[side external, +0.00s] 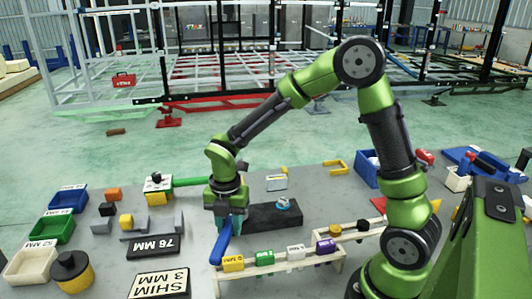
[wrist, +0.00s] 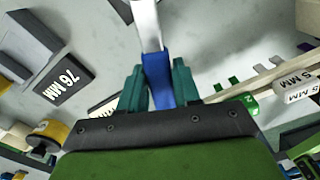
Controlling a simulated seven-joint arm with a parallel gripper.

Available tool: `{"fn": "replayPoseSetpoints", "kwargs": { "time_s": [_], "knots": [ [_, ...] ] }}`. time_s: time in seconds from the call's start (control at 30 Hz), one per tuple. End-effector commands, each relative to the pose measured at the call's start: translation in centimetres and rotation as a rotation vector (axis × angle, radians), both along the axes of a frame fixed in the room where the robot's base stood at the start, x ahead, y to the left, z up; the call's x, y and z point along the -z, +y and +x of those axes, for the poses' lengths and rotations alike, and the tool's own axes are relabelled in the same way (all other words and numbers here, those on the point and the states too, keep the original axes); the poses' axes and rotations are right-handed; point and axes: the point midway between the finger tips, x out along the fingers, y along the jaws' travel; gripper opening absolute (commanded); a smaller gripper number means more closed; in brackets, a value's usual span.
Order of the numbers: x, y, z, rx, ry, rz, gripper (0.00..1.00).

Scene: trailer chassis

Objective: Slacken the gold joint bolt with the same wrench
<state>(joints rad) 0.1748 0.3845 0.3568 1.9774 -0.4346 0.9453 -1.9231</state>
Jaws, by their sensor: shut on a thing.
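My gripper (side external: 227,218) is shut on a blue-handled tool (side external: 221,243), which I take to be the wrench, low over the grey table. In the wrist view, the teal fingers (wrist: 158,88) pinch its blue handle (wrist: 157,66), and a silver shaft (wrist: 146,24) runs to the top edge. The far end of the shaft is out of that frame. I cannot pick out the gold joint bolt for sure. A dark block (side external: 262,218) with a pale blue and white piece (side external: 283,204) on it lies just right of my gripper.
A wooden rack (side external: 283,266) with yellow, green, white and purple labelled pieces stands close in front. Dark label blocks (side external: 153,247) and coloured bins (side external: 51,230) are at left.

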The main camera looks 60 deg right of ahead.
Motion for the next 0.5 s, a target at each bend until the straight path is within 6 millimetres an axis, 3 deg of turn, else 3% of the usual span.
{"fn": "replayPoseSetpoints", "kwargs": {
  "time_s": [0.5],
  "knots": [
    [-0.05,-0.27,-0.46,-0.056,-0.001,0.0,0.0]
  ]
}}
